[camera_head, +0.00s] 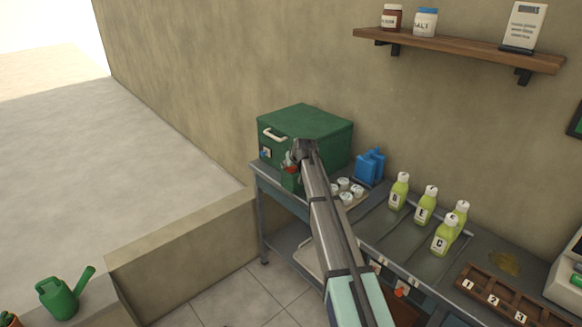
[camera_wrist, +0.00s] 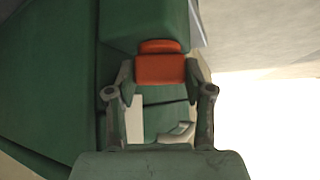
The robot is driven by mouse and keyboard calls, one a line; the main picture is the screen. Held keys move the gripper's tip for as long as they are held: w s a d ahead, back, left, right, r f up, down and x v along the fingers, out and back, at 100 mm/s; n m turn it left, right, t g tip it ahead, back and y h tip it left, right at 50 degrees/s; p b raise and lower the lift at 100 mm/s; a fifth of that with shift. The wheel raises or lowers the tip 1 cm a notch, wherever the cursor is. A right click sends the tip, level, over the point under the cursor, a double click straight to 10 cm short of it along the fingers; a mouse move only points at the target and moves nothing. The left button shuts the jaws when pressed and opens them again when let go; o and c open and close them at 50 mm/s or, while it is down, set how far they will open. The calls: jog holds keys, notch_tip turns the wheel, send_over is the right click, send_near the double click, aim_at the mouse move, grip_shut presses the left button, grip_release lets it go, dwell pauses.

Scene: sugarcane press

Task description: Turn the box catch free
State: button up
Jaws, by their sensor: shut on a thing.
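The green box (camera_head: 304,118) stands at the far left end of the bench, its lid down. A white handle (camera_head: 273,135) shows on its front. The orange-red catch (camera_wrist: 160,68) sits on the green face in the wrist view, between my two fingers. My gripper (camera_wrist: 159,76) is shut on the catch, one finger on each side. In the head view my gripper (camera_head: 297,156) is at the front right of the box, and the arm hides part of that face. Only a little red of the catch shows there.
Small white-topped jars (camera_head: 345,190) and blue containers (camera_head: 370,164) stand right of the box, close to my arm. Several yellow-green bottles (camera_head: 424,205) stand farther right. A numbered wooden rack (camera_head: 505,295) lies at the near right. A wall shelf (camera_head: 460,50) hangs above.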

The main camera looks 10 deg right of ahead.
jog(key=shift+w+d+n+y+b, duration=0.1)
jog(key=shift+w+n+y+b, duration=0.25)
jog(key=shift+n+y+b, duration=0.75)
jog(key=shift+n+g, duration=0.3)
jog(key=shift+n, duration=0.1)
jog(key=shift+r, duration=0.15)
jog(key=o, duration=1.2)
jog(key=shift+a, duration=0.25)
jog(key=shift+c, duration=0.2)
jog(key=shift+d, duration=0.2)
jog(key=shift+s+d, duration=0.1)
